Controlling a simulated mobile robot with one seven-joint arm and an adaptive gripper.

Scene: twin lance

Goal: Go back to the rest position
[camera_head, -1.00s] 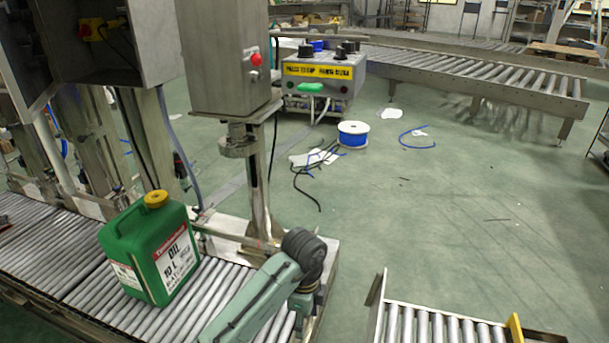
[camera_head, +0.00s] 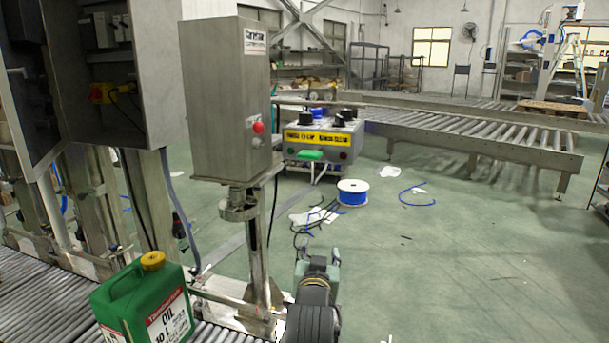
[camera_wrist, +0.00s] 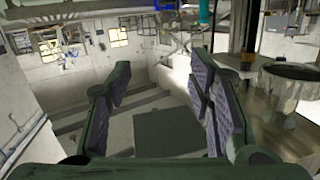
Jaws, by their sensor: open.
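My gripper (camera_wrist: 161,76) is open in the wrist view, with its two dark green fingers and ribbed pads spread apart. Nothing is between the pads. In the head view, part of my arm shows at the bottom centre, to the right of the green oil can; the fingers cannot be made out there. The green oil can (camera_head: 143,303) with a yellow cap stands upright on the roller conveyor at the lower left. Its lower part is cut off by the picture edge. My arm is apart from it.
A grey machine box (camera_head: 226,100) on a metal post (camera_head: 259,235) stands close behind my arm. Farther off are a control panel (camera_head: 318,140), a blue cable spool (camera_head: 352,192) on the floor and a long roller conveyor (camera_head: 480,146). The green floor (camera_head: 470,260) at right is largely clear.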

